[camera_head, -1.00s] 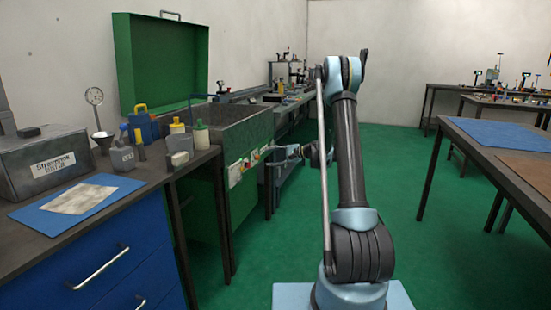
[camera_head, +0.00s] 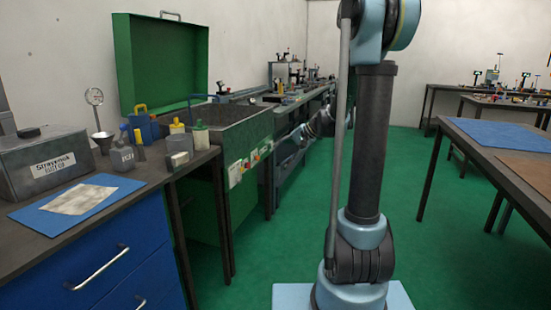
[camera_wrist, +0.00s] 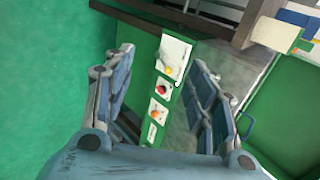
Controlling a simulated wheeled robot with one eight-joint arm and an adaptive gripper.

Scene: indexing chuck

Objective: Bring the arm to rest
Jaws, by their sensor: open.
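My gripper (camera_wrist: 165,95) shows in the wrist view with its two fingers spread wide apart. It is open and nothing is between the fingers. Beyond the fingers is the green front of the wash tank (camera_wrist: 205,58), with a control panel (camera_wrist: 162,90) carrying red and orange buttons. In the head view my arm stands upright in the middle. The gripper end is mostly hidden behind the arm, and I cannot make out the fingers there.
The green tank (camera_head: 234,205) with its raised lid (camera_head: 162,62) stands left of my arm. A bench with blue drawers (camera_head: 100,265) is at the near left. A table with a blue mat (camera_head: 505,132) is at the right. The green floor (camera_head: 440,265) between is clear.

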